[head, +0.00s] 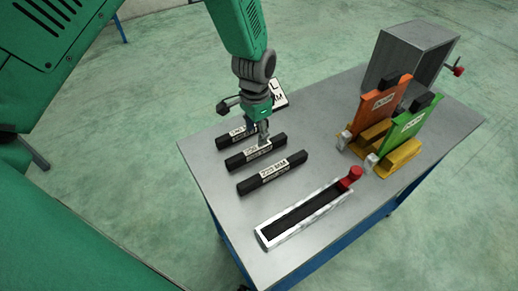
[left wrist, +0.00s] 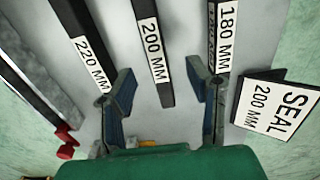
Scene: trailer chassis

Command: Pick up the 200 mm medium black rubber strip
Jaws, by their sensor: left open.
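Three black rubber strips with white labels lie side by side on the grey table. The middle one, the 200 mm strip (head: 236,160), shows its "200 MM" label in the left wrist view (left wrist: 151,45). The 180 mm strip (head: 225,142) lies behind it, and the 220 mm strip (head: 273,173) lies in front. My left gripper (head: 263,140) is open above the 200 mm strip and hides part of it. In the left wrist view its fingers (left wrist: 162,88) stand on either side of the 200 mm strip, apart from it. My right gripper is not in view.
A "SEAL 200 MM" sign (left wrist: 275,104) stands behind the strips. A metal channel with a red knob (head: 305,214) lies at the front. Orange (head: 378,108) and green (head: 403,132) panels in yellow bases and a grey box (head: 408,55) stand to the right.

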